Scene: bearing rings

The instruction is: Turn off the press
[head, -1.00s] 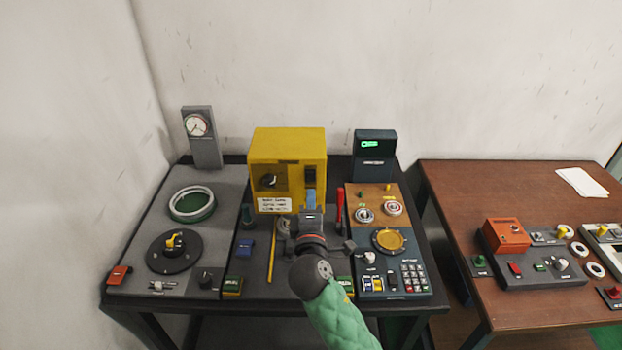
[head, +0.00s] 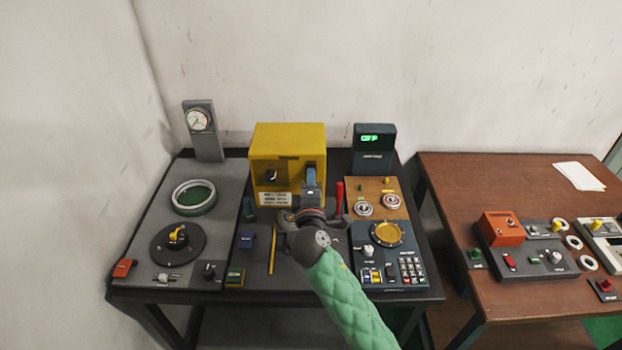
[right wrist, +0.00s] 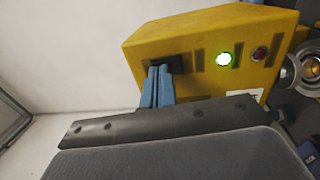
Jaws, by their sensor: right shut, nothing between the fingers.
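A yellow box (head: 288,140), which looks like the press, stands at the back middle of the dark table. Its front has a small knob (head: 271,176) and a label (head: 274,199) too small to read. My right gripper (head: 311,176) is shut and empty, its blue fingertips at the right part of the box front. In the right wrist view the blue fingers (right wrist: 158,86) reach a black switch-like part (right wrist: 166,61); I cannot tell whether they touch. A lit white-green lamp (right wrist: 223,59) and a dark red lamp (right wrist: 259,54) show there too. My left gripper is not in view.
A dark display post (head: 374,146) with green lettering stands right of the box. A grey gauge post (head: 203,130) and a green ring (head: 194,197) are left. A keypad (head: 411,268) is front right. A brown table (head: 460,190) with more controls stands further right.

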